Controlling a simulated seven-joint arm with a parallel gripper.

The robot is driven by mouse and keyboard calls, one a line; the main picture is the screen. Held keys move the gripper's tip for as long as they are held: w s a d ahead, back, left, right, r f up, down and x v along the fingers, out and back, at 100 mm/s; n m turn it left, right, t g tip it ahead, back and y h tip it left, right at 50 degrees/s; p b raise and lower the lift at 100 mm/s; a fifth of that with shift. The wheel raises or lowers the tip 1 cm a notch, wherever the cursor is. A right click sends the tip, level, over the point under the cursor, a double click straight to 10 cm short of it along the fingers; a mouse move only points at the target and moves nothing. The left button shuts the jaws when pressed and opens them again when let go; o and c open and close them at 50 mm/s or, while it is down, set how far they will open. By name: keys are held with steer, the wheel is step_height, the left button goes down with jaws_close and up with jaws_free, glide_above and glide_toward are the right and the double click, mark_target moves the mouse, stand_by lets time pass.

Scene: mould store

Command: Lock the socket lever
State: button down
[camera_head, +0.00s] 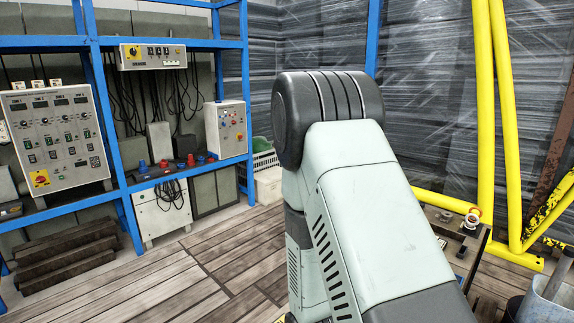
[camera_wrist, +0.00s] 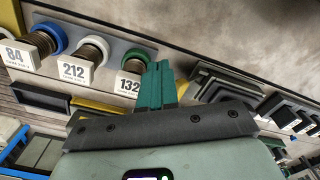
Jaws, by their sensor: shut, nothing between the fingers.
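My gripper (camera_wrist: 160,68) shows in the wrist view as two teal fingers pressed together, with nothing between them. The fingertips appear beside a round fitting with a green ring (camera_wrist: 140,54) and a white label reading 132 (camera_wrist: 130,85); I cannot tell if they touch. To the right of the fingers lie dark rectangular parts (camera_wrist: 228,76) with raised edges, and more black parts (camera_wrist: 282,112) beyond. I cannot tell which part, if any, is the socket lever. In the head view my arm hides the gripper and its work area.
Fittings labelled 212 (camera_wrist: 75,70) and 84 (camera_wrist: 17,55) stand left of the fingers. In the head view, a blue shelf rack (camera_head: 168,41) holds control boxes at left. Yellow tubing (camera_head: 485,120) stands at right, near a low wooden bench (camera_head: 446,217). Plank floor (camera_head: 170,270) is open at left.

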stand_by(0.4)
steer(key=shift+s+a+r, duration=0.1)
steer(key=shift+s+a, duration=0.55)
steer(key=shift+s, duration=0.1)
steer(key=shift+s+a+r, duration=0.15)
steer(key=shift+a, duration=0.1)
steer(key=shift+s+a+r, duration=0.25)
steer(key=shift+s+a, duration=0.25)
stand_by(0.4)
steer(key=shift+w+d+r, duration=0.2)
steer(key=shift+w+d, duration=0.25)
step_height(320, 180, up, 7)
stand_by(0.7)
